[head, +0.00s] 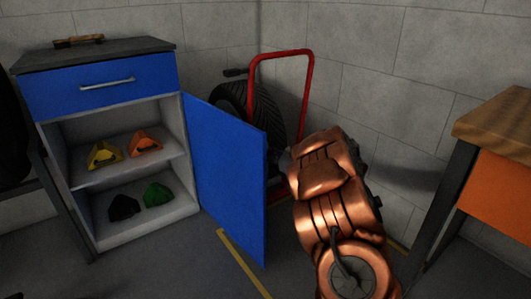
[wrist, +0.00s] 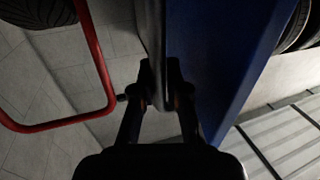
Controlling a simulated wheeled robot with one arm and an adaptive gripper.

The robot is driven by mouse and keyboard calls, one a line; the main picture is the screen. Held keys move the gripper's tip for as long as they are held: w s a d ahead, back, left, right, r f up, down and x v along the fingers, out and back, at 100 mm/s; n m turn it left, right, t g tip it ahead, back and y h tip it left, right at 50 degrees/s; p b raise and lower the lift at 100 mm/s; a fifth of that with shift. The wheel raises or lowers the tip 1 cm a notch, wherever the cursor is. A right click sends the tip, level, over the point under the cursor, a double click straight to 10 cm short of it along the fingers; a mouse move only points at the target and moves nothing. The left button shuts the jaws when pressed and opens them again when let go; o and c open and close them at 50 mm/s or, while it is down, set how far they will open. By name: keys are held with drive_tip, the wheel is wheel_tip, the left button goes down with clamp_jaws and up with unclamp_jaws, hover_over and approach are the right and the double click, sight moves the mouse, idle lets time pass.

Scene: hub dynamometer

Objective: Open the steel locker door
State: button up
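The steel locker (head: 190,160) has a dark top, a blue drawer and an open compartment below. Its blue door (head: 232,175) is hinged at the right side and stands swung wide open, so the inside shows. In the wrist view the door (wrist: 215,60) is on the right, with a grey upright handle bar (wrist: 153,30) beside it. My gripper (wrist: 161,85) has one finger on each side of this bar and looks shut on it. In the head view my gripper and the handle are hidden behind the door and my copper arm.
Two shelves hold a yellow (head: 104,156), an orange (head: 145,145), a black (head: 123,208) and a green item (head: 157,194). A red hand truck (head: 309,85) and a tyre (head: 262,110) stand behind the door. A wood-topped bench (head: 500,125) is at right.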

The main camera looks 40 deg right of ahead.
drive_tip(key=o, duration=0.3)
drive_tip(key=shift+s+d, duration=0.15)
drive_tip(key=shift+s, duration=0.05)
drive_tip(key=shift+o, duration=0.9)
drive_tip(key=shift+w, duration=0.15)
drive_tip(key=v, duration=1.2)
drive_tip(key=shift+r, duration=0.1)
